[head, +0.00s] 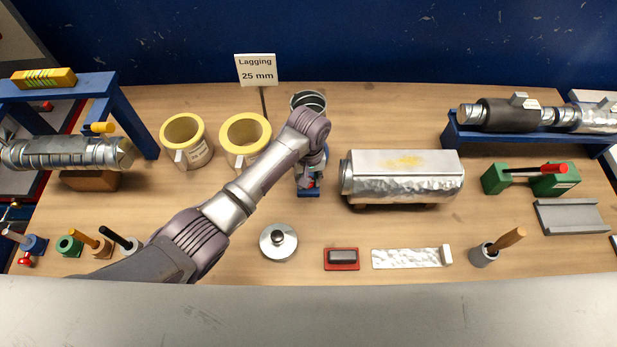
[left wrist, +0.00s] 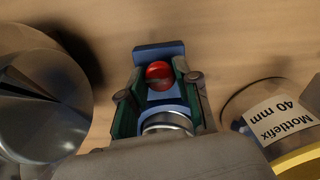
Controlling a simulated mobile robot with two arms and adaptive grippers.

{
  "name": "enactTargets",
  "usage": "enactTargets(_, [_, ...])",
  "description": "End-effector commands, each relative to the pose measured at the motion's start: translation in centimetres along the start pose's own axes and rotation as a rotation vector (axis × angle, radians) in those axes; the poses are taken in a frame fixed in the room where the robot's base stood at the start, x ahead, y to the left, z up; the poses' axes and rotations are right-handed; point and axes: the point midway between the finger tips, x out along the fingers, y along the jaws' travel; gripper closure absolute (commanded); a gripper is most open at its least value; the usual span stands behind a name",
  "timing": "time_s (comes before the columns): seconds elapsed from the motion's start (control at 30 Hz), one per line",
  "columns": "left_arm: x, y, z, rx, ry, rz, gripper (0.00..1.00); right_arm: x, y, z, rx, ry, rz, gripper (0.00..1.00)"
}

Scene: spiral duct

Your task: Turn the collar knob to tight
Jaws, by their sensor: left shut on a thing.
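The red collar knob (left wrist: 159,75) is a rounded piece in front of a blue block (left wrist: 158,50) in the left wrist view. A silver ring (left wrist: 167,124) with a blue rim shows below it. My left gripper (left wrist: 160,88) has its green-padded fingers on either side of the red knob and is shut on it; the exact contact is partly hidden. In the head view, my left gripper (head: 311,178) points down over the blue base (head: 309,193), hiding most of the knob. The knob's tight mark is not visible. My right gripper is not in view.
Yellow-rimmed cans (head: 245,133) stand left of the gripper. A dark-mouthed metal cylinder (head: 308,100) stands behind it. A foil-wrapped duct (head: 402,178) lies close on the right. A round metal lid (head: 278,242) and a red-based block (head: 341,259) lie in front.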

Motion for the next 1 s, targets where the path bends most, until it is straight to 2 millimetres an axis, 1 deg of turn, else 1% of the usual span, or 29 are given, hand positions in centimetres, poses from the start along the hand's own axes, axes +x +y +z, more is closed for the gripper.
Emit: enactTargets(1.0, [-0.08,-0.11,-0.08,0.967,0.0,0.0,1.0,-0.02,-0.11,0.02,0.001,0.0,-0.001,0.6])
